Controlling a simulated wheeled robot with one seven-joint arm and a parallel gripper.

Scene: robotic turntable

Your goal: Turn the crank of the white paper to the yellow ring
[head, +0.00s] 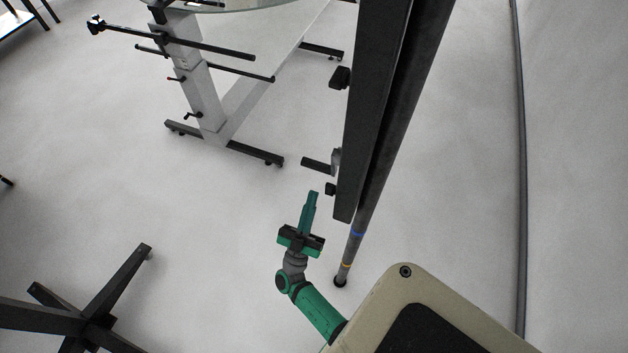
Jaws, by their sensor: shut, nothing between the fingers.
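My gripper (313,195) is shut and empty, its teal fingers pointing up the picture, just left of the lower end of a dark upright panel (362,120). A short dark handle (318,164) with a grey bracket sticks out to the left of the panel, a little beyond my fingertips, apparently apart from them. I cannot tell whether it is the crank. A dark knob (330,189) is close to the fingertips. A yellow ring (346,265) circles the dark pole (375,190) near its foot, below a blue ring (358,233). I cannot identify the white paper.
A grey-legged wheeled table frame (205,95) with dark bars stands at the upper left. A dark star-shaped base (95,325) is at the lower left. A grey cable or tube (520,170) runs down the right. The pale floor between is clear.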

